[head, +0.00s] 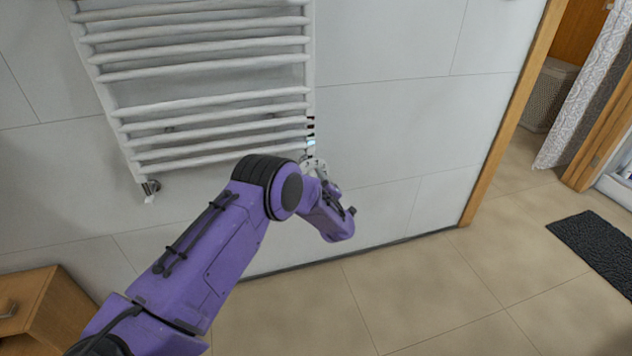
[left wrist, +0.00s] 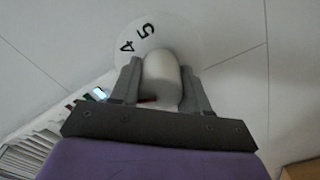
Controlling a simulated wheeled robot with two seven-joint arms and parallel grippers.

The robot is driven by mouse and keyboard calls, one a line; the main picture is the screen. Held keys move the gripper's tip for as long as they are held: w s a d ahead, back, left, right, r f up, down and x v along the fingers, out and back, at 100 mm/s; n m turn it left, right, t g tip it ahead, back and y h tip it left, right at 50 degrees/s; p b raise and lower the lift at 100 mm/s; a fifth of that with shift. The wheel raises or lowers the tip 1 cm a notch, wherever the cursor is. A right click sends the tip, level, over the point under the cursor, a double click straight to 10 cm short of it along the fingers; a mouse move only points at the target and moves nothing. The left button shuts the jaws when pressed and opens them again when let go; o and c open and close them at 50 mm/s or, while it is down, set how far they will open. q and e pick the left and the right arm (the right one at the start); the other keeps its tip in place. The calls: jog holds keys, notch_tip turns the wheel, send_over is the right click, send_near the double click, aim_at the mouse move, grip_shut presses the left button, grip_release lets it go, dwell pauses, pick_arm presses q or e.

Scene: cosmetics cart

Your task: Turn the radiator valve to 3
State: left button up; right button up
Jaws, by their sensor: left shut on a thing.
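The radiator valve is a white knob (left wrist: 161,75) with a round white dial (left wrist: 180,38) behind it, seen in the left wrist view. The dial shows the digits 4 and 5 at its upper left; its other marks are hidden. A small red mark shows low by the knob, between the fingers. My left gripper (left wrist: 160,88) is shut on the knob, one grey finger on each side. In the head view my left gripper (head: 312,162) is at the lower right corner of the radiator, where my wrist mostly hides the valve. My right gripper is not in view.
The white towel radiator (head: 205,72) hangs on the tiled wall, with a fitting (head: 150,187) at its lower left. A wooden cabinet (head: 28,305) stands at lower left. The tiled floor (head: 430,290) is open; a dark mat (head: 595,248) lies at right.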

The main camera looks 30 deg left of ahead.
pick_arm(q)
jog(key=shift+f+m, duration=0.1)
jog(key=shift+m, duration=0.2)
jog(key=o, duration=1.1)
jog(key=shift+c, duration=0.2)
jog(key=p+v, duration=0.1)
jog(key=v, duration=0.9)
jog(key=shift+s+d, duration=0.2)
jog(key=shift+s, duration=0.05)
